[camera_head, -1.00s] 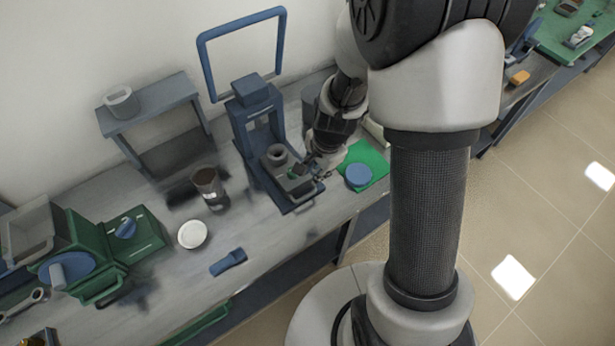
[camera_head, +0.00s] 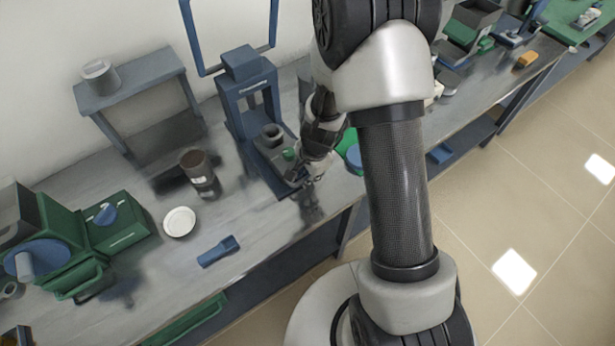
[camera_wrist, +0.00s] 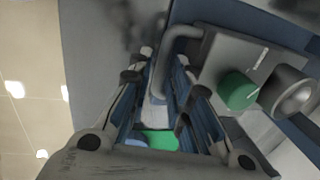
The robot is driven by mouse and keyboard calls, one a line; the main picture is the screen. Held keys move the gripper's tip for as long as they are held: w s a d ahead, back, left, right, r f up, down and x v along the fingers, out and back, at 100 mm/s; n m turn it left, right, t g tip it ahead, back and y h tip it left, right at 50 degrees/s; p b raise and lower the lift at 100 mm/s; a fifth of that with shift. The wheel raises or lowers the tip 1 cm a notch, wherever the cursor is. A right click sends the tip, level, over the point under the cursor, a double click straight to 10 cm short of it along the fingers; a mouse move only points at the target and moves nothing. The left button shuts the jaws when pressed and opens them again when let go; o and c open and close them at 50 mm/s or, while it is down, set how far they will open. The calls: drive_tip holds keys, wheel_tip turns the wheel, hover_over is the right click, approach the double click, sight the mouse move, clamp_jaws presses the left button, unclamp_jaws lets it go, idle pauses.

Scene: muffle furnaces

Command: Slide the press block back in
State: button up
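The blue press (camera_head: 247,95) stands upright on the bench against the wall side. Its grey press block (camera_head: 268,155) sits low at the front of the frame, and carries a round cup (camera_head: 272,131) and a green knob (camera_head: 288,154). In the wrist view the block (camera_wrist: 222,58), green knob (camera_wrist: 237,91) and cup (camera_wrist: 289,92) are at the right. A grey loop handle (camera_wrist: 178,42) projects from the block. My gripper (camera_head: 303,178) is at the block's front; in the wrist view its fingers (camera_wrist: 168,80) stand apart on either side of the handle bar. Contact cannot be told.
A blue disc (camera_head: 354,157) is partly hidden behind my arm.

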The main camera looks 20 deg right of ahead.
clamp_jaws()
idle(0.7)
